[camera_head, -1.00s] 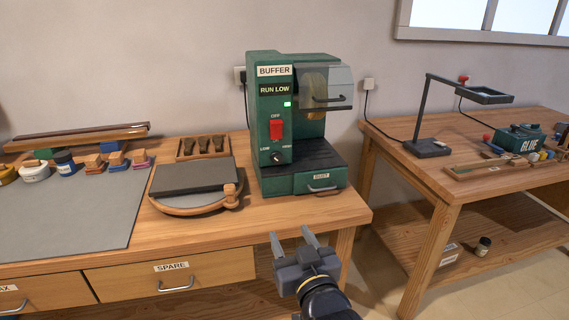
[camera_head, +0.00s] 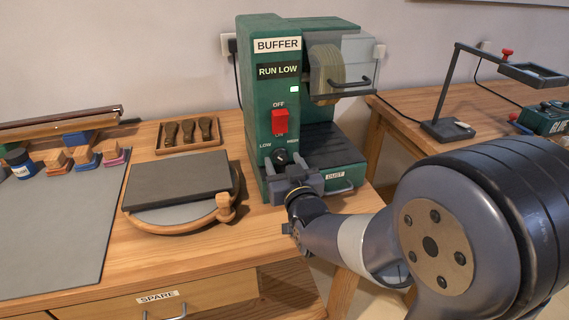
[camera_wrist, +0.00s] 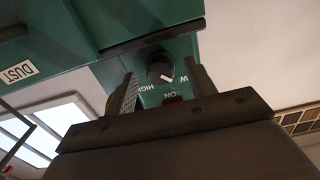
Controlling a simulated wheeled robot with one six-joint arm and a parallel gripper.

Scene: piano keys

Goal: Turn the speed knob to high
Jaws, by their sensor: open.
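The green buffer machine (camera_head: 257,100) stands on the bench, with its display (camera_head: 278,71) reading RUN LOW and a green light lit. The small black speed knob (camera_head: 281,157) sits between the LOW and HIGH labels, below the red switch (camera_head: 279,122). In the wrist view the knob (camera_wrist: 160,68) appears upside down, its white mark slanting toward the LOW side. My gripper (camera_head: 286,168) is open in front of the knob. In the wrist view its fingers (camera_wrist: 161,76) lie on either side of the knob; I cannot tell whether they touch it.
The dust drawer (camera_head: 338,182) juts out just right of my gripper. A round board with a dark slab (camera_head: 178,186) lies to the left. A clear guard (camera_head: 356,70) covers the buffing wheel above. A lamp (camera_head: 450,100) stands on the right bench.

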